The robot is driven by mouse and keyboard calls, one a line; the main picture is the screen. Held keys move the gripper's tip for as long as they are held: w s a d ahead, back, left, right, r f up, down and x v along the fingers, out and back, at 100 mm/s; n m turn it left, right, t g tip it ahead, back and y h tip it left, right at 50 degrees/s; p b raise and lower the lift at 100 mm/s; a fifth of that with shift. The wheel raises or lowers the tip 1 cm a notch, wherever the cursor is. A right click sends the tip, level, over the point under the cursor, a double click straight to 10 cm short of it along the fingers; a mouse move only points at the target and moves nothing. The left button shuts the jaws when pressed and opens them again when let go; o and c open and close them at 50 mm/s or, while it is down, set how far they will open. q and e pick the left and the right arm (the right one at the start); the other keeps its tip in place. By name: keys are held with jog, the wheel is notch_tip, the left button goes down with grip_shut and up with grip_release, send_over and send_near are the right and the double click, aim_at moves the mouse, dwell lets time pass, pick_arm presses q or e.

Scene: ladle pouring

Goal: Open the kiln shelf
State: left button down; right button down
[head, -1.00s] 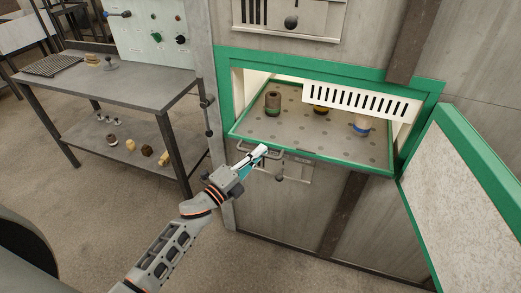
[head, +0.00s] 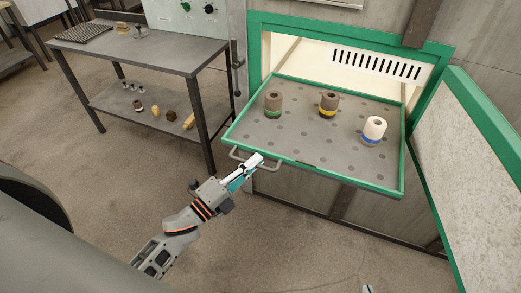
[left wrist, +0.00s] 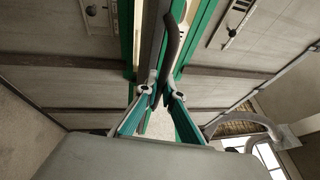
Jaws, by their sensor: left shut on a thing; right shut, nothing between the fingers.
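The kiln shelf (head: 300,150) is a grey perforated tray with a green rim, slid well out of the kiln opening. Its bar handle (head: 236,153) is on the front edge. My left gripper (head: 257,162) is shut on the handle; in the left wrist view the fingers (left wrist: 158,95) close around the dark bar (left wrist: 174,35). On the shelf stand three spool-shaped pieces: one with a green band (head: 273,104), one with a yellow band (head: 328,104) and a white one with a blue band (head: 374,130). Only the tip of my right gripper (head: 368,288) shows, at the bottom edge.
The kiln door (head: 470,160) stands open at the right. A slotted white panel (head: 375,65) is at the back of the opening. A two-tier metal table (head: 150,55) with small items stands at the left. The floor (head: 100,190) in front is clear.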

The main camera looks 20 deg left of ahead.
pick_arm(q)
jog(key=shift+s+a, duration=0.1)
jog(key=shift+s, duration=2.4)
jog(key=c, duration=2.4)
grip_release()
jog(key=shift+c, duration=0.2)
jog(key=shift+s, duration=0.1)
jog(key=v, duration=1.2)
